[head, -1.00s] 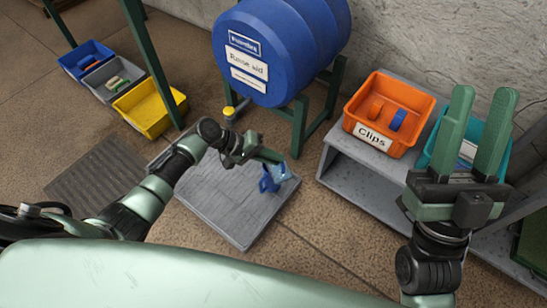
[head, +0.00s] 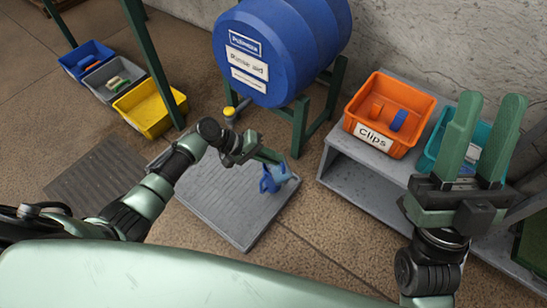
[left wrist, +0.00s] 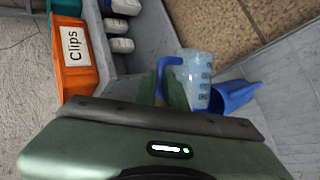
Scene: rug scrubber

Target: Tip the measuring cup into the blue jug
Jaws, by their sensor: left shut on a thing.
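My left gripper (head: 268,156) is shut on the measuring cup (left wrist: 200,72), a clear cup with a blue handle and blue markings, held by its handle. In the left wrist view the gripper's green fingers (left wrist: 165,88) close at that handle. The blue jug (left wrist: 236,95) is right beside the cup there, its spout pointing right; whether they touch is unclear. In the head view the blue jug (head: 267,183) is small and partly mixed with the cup just beyond the fingertips, over the grey platform (head: 225,205). My right gripper (head: 489,97) is open and empty at the right.
An orange Clips bin (head: 388,112) and a teal bin (head: 437,145) stand on a grey shelf (head: 345,180) right of the platform. A blue drum (head: 285,45) on a green stand is behind it. Blue, grey and yellow bins (head: 150,110) are at the left.

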